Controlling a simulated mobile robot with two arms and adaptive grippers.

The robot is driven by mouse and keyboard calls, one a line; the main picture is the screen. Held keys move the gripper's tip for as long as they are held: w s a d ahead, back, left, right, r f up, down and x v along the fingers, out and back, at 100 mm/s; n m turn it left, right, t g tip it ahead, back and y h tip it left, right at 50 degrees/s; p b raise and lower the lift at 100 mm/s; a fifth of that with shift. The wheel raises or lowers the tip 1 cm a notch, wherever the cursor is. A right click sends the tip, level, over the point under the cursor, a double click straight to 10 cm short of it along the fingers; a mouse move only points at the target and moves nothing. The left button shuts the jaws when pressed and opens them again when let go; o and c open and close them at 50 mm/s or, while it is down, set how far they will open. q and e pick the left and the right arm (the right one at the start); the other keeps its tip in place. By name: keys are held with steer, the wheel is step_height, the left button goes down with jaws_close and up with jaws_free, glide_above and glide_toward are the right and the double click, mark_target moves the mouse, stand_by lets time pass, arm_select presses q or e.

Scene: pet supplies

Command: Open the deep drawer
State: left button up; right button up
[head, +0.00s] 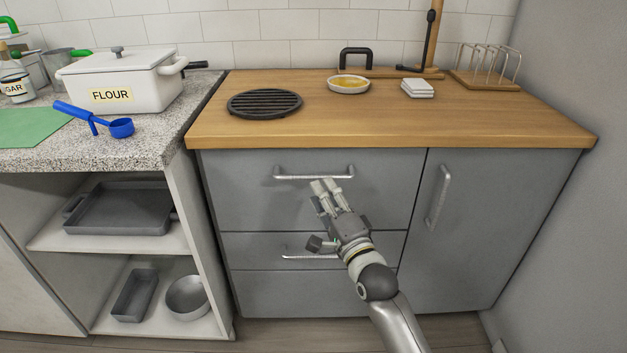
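The grey cabinet under the wooden counter has a tall top drawer (235,195), which looks like the deep drawer. It is closed, its front flush with the cabinet. Its silver bar handle (290,174) runs level near the top of the front. My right gripper (321,212) is in front of this drawer, its upper fingertips just below the right half of the handle. Its lower finger stands well apart from them, so it is open, and nothing shows in it. I cannot tell whether the fingertips touch the handle. My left gripper is out of view.
A shallower drawer (250,249) with its own handle lies below, partly behind my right arm. A cabinet door (490,220) is to the right. Open shelves (205,230) stand to the left. The counter (400,130) holds a black trivet (264,103) and a small dish (348,85).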

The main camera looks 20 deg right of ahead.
mark_target(314, 178)
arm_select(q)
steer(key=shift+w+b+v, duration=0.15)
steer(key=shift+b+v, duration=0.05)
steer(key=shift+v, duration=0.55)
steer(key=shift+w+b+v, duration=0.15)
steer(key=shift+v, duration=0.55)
arm_select(e)
steer(key=shift+x, duration=3.05)
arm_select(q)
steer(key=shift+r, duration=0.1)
arm_select(e)
steer(key=shift+c, duration=0.2)
jaws_close()
